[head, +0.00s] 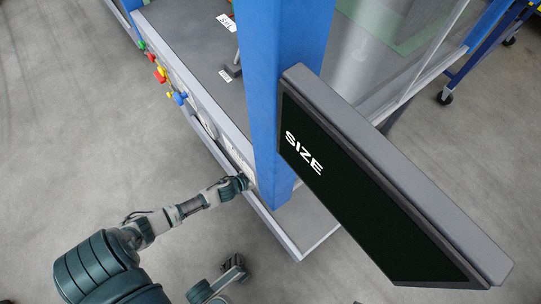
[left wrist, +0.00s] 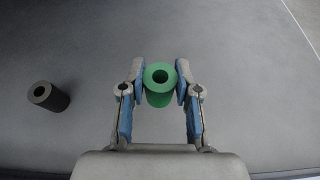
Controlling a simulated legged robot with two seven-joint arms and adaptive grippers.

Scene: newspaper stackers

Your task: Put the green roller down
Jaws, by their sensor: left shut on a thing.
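The green roller (left wrist: 159,98) is a short hollow cylinder with its open end facing the left wrist camera. My left gripper (left wrist: 161,82) is shut on it, with a blue-padded finger on each side. It is over a grey surface (left wrist: 235,65); I cannot tell whether the roller touches that surface. In the head view my left arm reaches to the blue post, and the end of the arm (head: 238,182) is beside the post's left edge; the roller does not show there. My right gripper (head: 236,263) is small and low in the head view, its opening unclear.
In the head view a blue post (head: 277,110) and a large screen reading SIZE (head: 370,190) stand close to my left arm. Coloured buttons (head: 160,75) line the machine's edge.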

